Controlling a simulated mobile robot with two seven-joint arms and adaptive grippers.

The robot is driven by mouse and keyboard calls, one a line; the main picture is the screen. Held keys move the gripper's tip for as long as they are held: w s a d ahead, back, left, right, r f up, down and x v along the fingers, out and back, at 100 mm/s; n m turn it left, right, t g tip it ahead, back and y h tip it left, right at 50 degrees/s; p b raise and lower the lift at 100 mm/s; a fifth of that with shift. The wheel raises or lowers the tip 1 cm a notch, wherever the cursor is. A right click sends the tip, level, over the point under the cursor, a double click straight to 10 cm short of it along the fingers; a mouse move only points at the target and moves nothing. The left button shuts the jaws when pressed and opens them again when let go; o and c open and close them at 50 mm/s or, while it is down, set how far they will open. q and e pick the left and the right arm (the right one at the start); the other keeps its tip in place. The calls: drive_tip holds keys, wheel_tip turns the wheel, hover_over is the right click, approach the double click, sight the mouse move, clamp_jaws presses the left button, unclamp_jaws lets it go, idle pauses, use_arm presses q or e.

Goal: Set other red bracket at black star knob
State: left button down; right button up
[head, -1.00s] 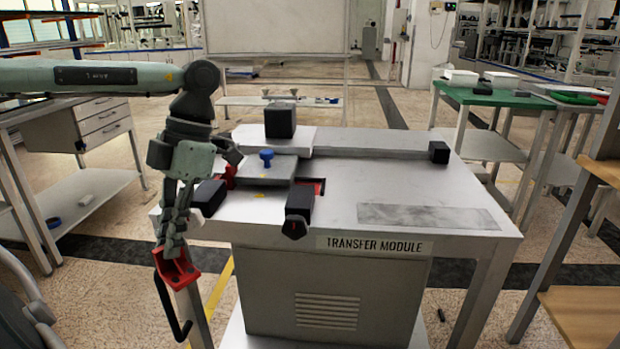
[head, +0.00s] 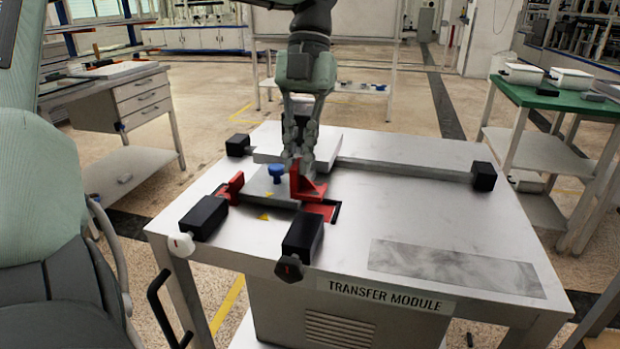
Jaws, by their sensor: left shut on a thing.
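My left gripper (head: 302,165) points down over the table and is shut on a red bracket (head: 308,188). The bracket is upright at the right edge of the grey plate, just behind a flat red patch (head: 322,210). I cannot tell whether it touches the surface. The black star knob (head: 289,269) is on the front end of a black block (head: 304,234), nearer the front edge than the bracket. Another red bracket (head: 230,188) stands at the plate's left side, behind the black block with the white star knob (head: 181,246). My right gripper is out of view.
The grey plate (head: 258,190) carries a blue knob (head: 276,173). Black blocks stand at the back left (head: 238,145) and right end (head: 484,176) of the transfer module table (head: 400,215). The table's right half is mostly clear. A green-topped table (head: 560,98) stands farther right.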

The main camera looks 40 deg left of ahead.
sight(308, 208)
use_arm(q)
drive_tip(key=w+f, duration=0.1)
drive_tip(key=w+a+f, duration=0.1)
drive_tip(key=f, duration=0.1)
drive_tip(key=w+f, duration=0.1)
drive_tip(key=f, duration=0.1)
drive_tip(key=shift+w+a+f, duration=0.25)
drive_tip(key=shift+w+a, duration=0.05)
drive_tip(key=shift+w, duration=0.05)
drive_tip(key=shift+f, duration=0.4)
drive_tip(key=c, duration=2.1)
unclamp_jaws()
drive_tip(key=shift+f, duration=0.15)
drive_tip(key=o, duration=0.5)
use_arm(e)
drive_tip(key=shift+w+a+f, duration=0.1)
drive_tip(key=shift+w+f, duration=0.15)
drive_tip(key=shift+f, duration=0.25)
use_arm(q)
drive_tip(key=shift+p, duration=0.3)
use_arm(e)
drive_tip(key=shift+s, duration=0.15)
